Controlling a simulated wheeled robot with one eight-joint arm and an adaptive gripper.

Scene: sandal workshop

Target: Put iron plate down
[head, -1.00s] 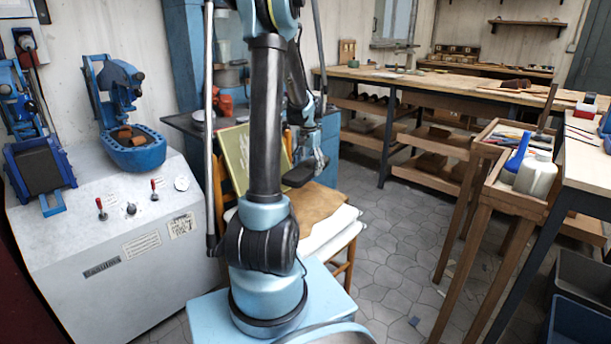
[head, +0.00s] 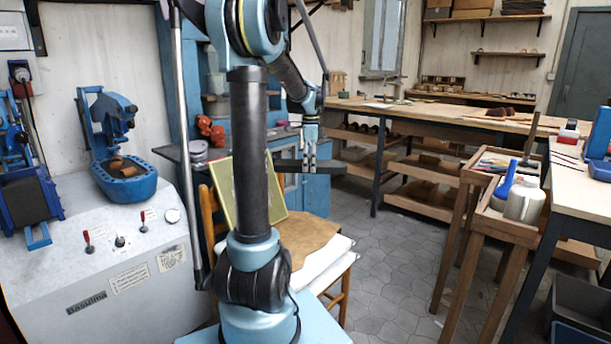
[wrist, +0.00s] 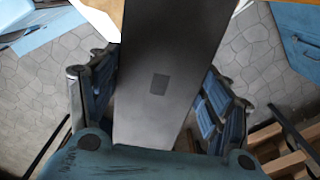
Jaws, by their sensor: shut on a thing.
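The iron plate (wrist: 180,40) is a long, flat dark grey bar with a small darker square on it. It lies between the two blue-and-black fingers of my gripper (wrist: 160,108) in the wrist view. In the head view my gripper (head: 309,160) points down and is shut on the plate (head: 332,167), which shows as a thin dark strip. The plate appears raised beyond the chair, and its exact height above anything below is hard to tell.
A wooden chair (head: 343,294) bears brown leather (head: 312,238), white sheets (head: 325,270) and a leaning yellow-green framed panel. A dark-topped blue cabinet stands behind. A grey machine is at left, a tool stand (head: 483,229) and workbench at right. Open floor lies between.

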